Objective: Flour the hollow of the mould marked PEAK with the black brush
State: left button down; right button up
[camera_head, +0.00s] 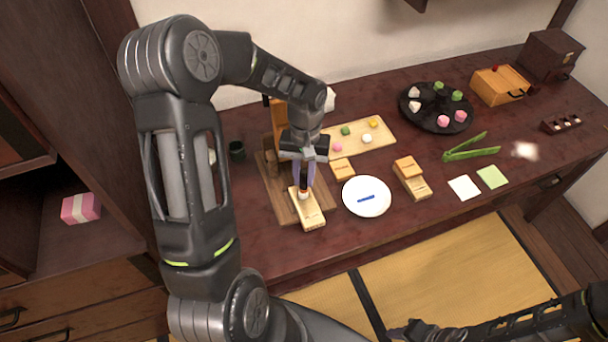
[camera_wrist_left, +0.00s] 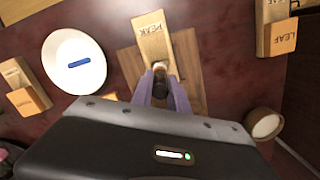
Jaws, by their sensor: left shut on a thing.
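The wooden mould marked PEAK (camera_head: 312,218) lies on a brown board (camera_head: 272,192); its lettering reads in the left wrist view (camera_wrist_left: 150,28). My left gripper (camera_head: 303,180) is shut on the black brush (camera_wrist_left: 177,98) and points down over the mould's far end. The brush's dark handle sits between the fingers, and its pale tip (camera_head: 303,195) is at the hollow. The brush and fingers hide most of the hollow, and I cannot tell if the bristles touch it. My right gripper (camera_head: 420,330) is at the bottom edge, away from the table things; its jaws are unclear.
A white plate (camera_head: 352,205) with a blue strip lies right of the mould. Wooden blocks (camera_head: 413,182), a sweets tray (camera_head: 378,146) and green tongs (camera_head: 470,150) lie farther right.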

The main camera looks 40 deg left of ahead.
pick_arm(q)
jog(key=shift+s+a, duration=0.2)
jog(key=shift+s, duration=0.1)
jog(key=shift+w, duration=0.3)
dwell(0.4)
jog(key=shift+s+d, duration=0.25)
jog(key=shift+d, duration=0.05)
dwell(0.4)
jog(key=shift+w+a+b, duration=0.1)
jog(key=shift+w+b, duration=0.2)
jog(key=shift+b, duration=0.05)
jog(key=shift+s+a, duration=0.2)
jog(key=shift+s, duration=0.15)
dwell(0.8)
jog(key=shift+w+f, duration=0.1)
jog(key=shift+w, duration=0.15)
dwell(0.5)
jog(key=shift+s+d, duration=0.2)
jog(key=shift+d, duration=0.1)
jog(key=shift+w+a, duration=0.1)
jog(key=shift+a, duration=0.1)
dwell(0.6)
